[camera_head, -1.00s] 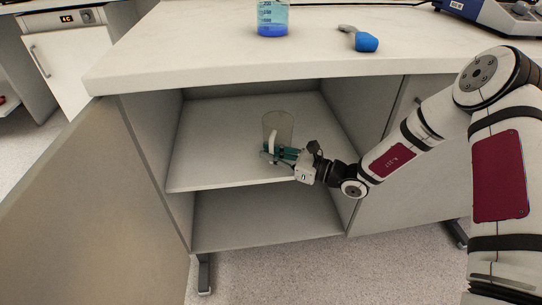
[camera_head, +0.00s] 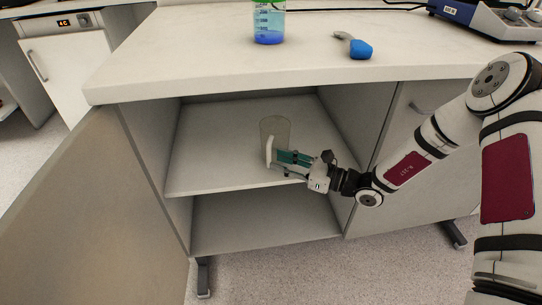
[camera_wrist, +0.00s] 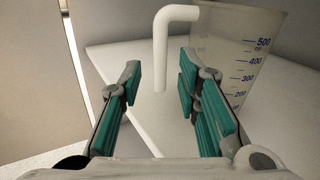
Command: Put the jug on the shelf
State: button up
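The jug (camera_head: 275,131) is clear with a white handle and stands upright on the upper shelf (camera_head: 215,150) inside the open cabinet. In the wrist view the jug (camera_wrist: 243,55) shows printed volume marks, and its white handle (camera_wrist: 160,50) hangs just ahead of the fingertips. My gripper (camera_head: 279,164) is in front of the jug, to the right of its handle. In the wrist view my gripper (camera_wrist: 160,78) has its green-padded fingers spread apart, with nothing held between them.
The cabinet door (camera_head: 95,215) stands open on the left. The countertop (camera_head: 210,50) overhangs the shelf and bears a bottle of blue liquid (camera_head: 269,25) and a blue-ended tool (camera_head: 360,49). The lower shelf (camera_head: 260,220) is empty.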

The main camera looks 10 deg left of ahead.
jog(key=p+v, duration=0.1)
jog(key=v, duration=0.6)
jog(key=shift+d, duration=0.25)
jog(key=shift+s, duration=0.1)
jog(key=s+r+n+g+h, duration=0.7)
jog(key=s+r+n+g, duration=0.3)
jog(key=s+r+n, duration=0.6)
jog(key=s+d+r+n+t+h, duration=0.2)
jog(key=s+d+h, duration=0.3)
jog(key=s, duration=0.6)
jog(key=s+d+r+n+t+h, duration=0.2)
jog(key=s+d+r+h, duration=0.3)
jog(key=s+d, duration=0.5)
jog(key=shift+s+n+t, duration=0.3)
jog(key=shift+s+n, duration=0.1)
jog(key=shift+s, duration=0.1)
jog(key=shift+d+r, duration=0.1)
